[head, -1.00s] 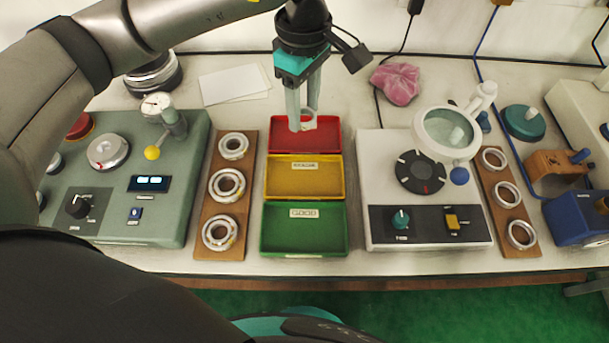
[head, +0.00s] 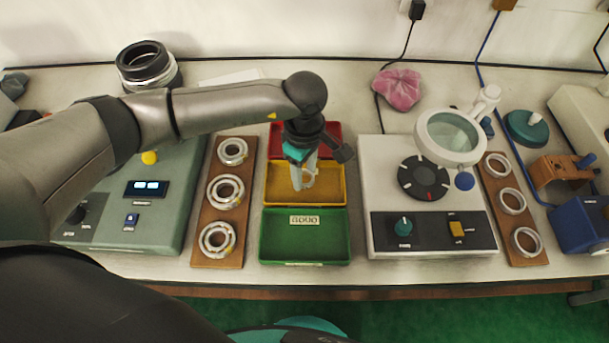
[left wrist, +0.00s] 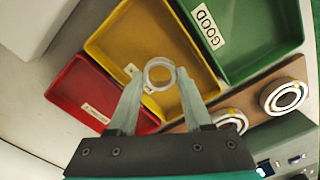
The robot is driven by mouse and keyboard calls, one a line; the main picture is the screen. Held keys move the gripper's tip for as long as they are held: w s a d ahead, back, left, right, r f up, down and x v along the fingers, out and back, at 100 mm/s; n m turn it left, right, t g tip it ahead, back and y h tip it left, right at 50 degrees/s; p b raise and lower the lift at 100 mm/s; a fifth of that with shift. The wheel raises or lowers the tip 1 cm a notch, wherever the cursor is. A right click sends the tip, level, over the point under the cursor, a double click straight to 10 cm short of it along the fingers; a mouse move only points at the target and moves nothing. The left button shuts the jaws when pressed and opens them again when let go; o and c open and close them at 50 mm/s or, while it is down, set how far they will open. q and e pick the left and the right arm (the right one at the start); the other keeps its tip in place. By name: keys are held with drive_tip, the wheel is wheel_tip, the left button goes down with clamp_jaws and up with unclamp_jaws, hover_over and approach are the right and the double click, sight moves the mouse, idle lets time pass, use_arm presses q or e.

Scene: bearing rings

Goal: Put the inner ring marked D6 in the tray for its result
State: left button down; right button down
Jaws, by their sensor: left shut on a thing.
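My left gripper (head: 304,178) is shut on a small metal ring (head: 308,179), held above the yellow tray (head: 334,184). In the left wrist view the ring (left wrist: 159,74) sits between the fingertips (left wrist: 158,80), with the yellow tray (left wrist: 133,37) behind it. No mark on the ring can be read. The green tray (head: 304,247), labelled GOOD, is in front of the yellow one. The red tray (head: 328,146) is behind, partly hidden by my arm. The trays look empty. My right gripper is not in view.
A wooden board (head: 206,244) with several bearing rings stands left of the trays, beside a green instrument (head: 165,218). Right of the trays stand a white machine with a magnifier (head: 380,190) and another ring board (head: 520,211). A pink cloth (head: 398,88) lies at the back.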

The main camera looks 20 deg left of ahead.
use_arm(q)
drive_tip(key=shift+f, duration=0.95)
drive_tip(key=shift+f, duration=0.1)
drive_tip(key=c, duration=0.8)
unclamp_jaws()
drive_tip(key=shift+f+b, duration=0.1)
drive_tip(key=shift+b, duration=0.2)
drive_tip(key=o, duration=0.5)
drive_tip(key=shift+r, duration=0.2)
drive_tip(key=shift+r+p, duration=0.3)
drive_tip(key=shift+r, duration=0.05)
wheel_tip(320, 180, up, 11)
drive_tip(key=shift+r+p, duration=0.15)
drive_tip(key=shift+p, duration=0.4)
